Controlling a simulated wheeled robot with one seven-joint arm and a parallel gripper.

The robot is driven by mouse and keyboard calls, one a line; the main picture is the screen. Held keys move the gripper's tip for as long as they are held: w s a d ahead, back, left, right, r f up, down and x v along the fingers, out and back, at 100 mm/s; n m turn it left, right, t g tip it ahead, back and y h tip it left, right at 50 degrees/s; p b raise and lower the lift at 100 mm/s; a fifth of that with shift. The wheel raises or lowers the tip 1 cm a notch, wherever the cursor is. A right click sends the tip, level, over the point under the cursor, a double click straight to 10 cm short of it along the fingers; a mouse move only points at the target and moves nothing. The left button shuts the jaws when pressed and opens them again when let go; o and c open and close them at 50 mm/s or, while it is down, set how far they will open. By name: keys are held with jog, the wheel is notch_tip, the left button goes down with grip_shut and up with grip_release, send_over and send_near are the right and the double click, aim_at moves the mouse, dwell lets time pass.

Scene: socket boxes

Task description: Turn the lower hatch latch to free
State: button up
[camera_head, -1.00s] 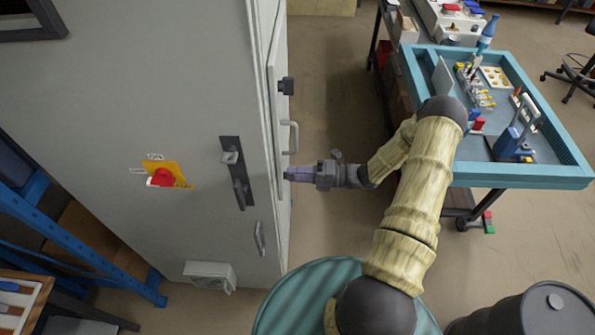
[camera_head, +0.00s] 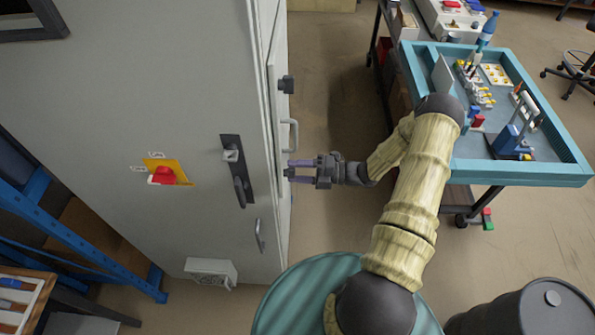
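The hatch (camera_head: 281,110) is on the right side face of the tall grey cabinet (camera_head: 120,90). A dark upper latch (camera_head: 286,84) stands out from it, with a pale pull handle (camera_head: 292,134) below. My gripper (camera_head: 289,168) is just below that handle, with its fingertips at or close to the hatch face. Its two purple-grey fingers are spread apart, one above the other in the picture. I cannot make out the lower latch; it may be hidden at the fingertips. I cannot tell whether the fingers touch anything.
The cabinet front carries a red switch on a yellow plate (camera_head: 167,172), a dark door handle (camera_head: 238,175) and a lower grey handle (camera_head: 259,236). A blue-rimmed workbench (camera_head: 480,175) stands right, beyond my arm. A dark drum (camera_head: 540,310) is at bottom right.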

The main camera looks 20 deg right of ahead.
dwell(0.3)
jog(key=b+v, duration=0.5)
jog(key=v, duration=1.2)
jog(key=shift+d+b, duration=0.2)
jog(key=shift+b, duration=0.15)
